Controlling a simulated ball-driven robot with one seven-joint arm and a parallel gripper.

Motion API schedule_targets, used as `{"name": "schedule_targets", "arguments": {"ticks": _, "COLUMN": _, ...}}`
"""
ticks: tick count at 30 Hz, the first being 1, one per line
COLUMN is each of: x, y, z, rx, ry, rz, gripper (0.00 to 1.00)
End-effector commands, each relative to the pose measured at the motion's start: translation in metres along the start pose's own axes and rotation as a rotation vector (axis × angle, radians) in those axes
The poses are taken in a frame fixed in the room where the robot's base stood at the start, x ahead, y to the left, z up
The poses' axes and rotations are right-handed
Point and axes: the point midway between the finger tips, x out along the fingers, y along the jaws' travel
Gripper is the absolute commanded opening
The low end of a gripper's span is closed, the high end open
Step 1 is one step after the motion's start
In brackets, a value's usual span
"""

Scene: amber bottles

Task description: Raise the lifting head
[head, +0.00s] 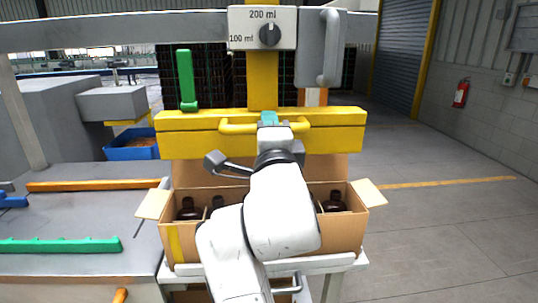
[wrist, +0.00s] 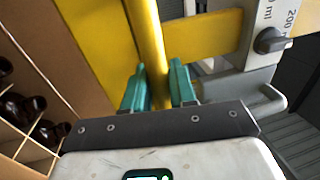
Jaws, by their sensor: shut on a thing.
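The lifting head (head: 190,143) is a wide yellow beam on a yellow upright (head: 262,82), level above an open carton (head: 210,243). A yellow bar handle (head: 236,127) runs along its front. My gripper (head: 268,118) is at the middle of this handle. In the wrist view, the teal fingers of my gripper (wrist: 158,86) are on both sides of the handle (wrist: 146,40), shut on it. Dark amber bottles (head: 335,203) stand in the carton's compartments, and some also show in the wrist view (wrist: 18,108). My arm hides the carton's middle.
A grey box with a 200 ml and 100 ml dial (head: 269,34) is above the head, beside a grey lever handle (head: 330,45). A green upright piece (head: 186,80) rises at the beam's left. A grey bench (head: 65,262) is at left. The floor at right (head: 445,230) is clear.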

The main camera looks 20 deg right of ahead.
Motion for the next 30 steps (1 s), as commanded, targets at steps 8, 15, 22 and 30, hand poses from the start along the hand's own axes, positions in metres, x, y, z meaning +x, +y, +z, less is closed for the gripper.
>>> {"name": "schedule_targets", "arguments": {"ticks": 8, "x": 0.006, "y": -0.035, "z": 0.0, "rx": 0.001, "ry": 0.0, "rz": -0.002, "gripper": 0.0}}
{"name": "schedule_targets", "arguments": {"ticks": 15, "x": 0.007, "y": -0.039, "z": 0.0, "rx": 0.001, "ry": 0.0, "rz": -0.005, "gripper": 0.0}}
{"name": "schedule_targets", "arguments": {"ticks": 22, "x": 0.007, "y": -0.041, "z": 0.0, "rx": 0.002, "ry": 0.0, "rz": -0.01, "gripper": 0.32}}
{"name": "schedule_targets", "arguments": {"ticks": 30, "x": 0.007, "y": -0.039, "z": 0.0, "rx": 0.001, "ry": 0.001, "rz": -0.004, "gripper": 0.43}}
